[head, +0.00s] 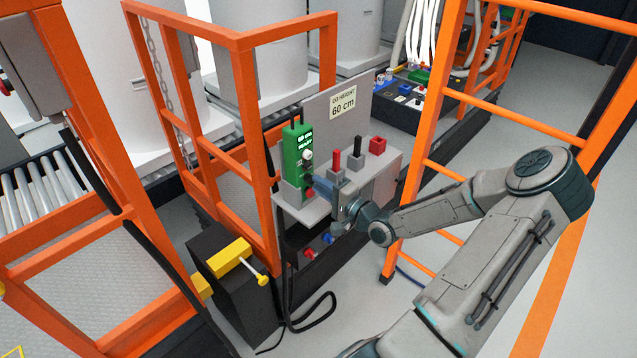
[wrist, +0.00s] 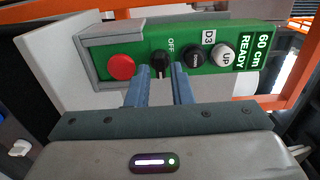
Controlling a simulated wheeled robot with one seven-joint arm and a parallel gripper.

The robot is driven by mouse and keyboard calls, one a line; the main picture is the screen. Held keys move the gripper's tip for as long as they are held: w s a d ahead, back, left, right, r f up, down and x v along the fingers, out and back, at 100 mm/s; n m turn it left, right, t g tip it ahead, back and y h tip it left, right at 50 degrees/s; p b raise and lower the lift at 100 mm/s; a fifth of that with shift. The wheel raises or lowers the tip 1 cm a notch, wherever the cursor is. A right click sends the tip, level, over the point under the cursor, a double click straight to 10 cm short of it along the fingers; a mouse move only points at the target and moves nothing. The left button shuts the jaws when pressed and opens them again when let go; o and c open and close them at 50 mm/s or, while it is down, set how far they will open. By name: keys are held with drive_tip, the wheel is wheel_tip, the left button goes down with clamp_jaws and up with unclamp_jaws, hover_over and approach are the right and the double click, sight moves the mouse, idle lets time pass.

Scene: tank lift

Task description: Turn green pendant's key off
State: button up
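The green pendant (head: 293,152) stands upright in a grey holder on the console; its display reads 60 cm READY. In the wrist view the pendant (wrist: 215,68) lies sideways, with a red button (wrist: 121,67), a black key switch (wrist: 160,61), a black DOWN button (wrist: 194,58) and a white UP button (wrist: 223,56). An OFF label is printed beside the key. My gripper (wrist: 159,75) is open, its blue fingertips on either side of the key's lower part with gaps visible. I cannot tell contact. In the head view my gripper (head: 318,184) reaches the pendant from the right.
The grey console (head: 300,210) also carries a red lever (head: 336,160), a black lever (head: 358,149) and a red block (head: 377,145). Orange frames (head: 262,130) flank the console. A black box (head: 230,290) with yellow parts stands front left.

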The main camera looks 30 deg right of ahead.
drive_tip(key=shift+w+a, duration=0.25)
drive_tip(key=shift+w, duration=0.35)
clamp_jaws()
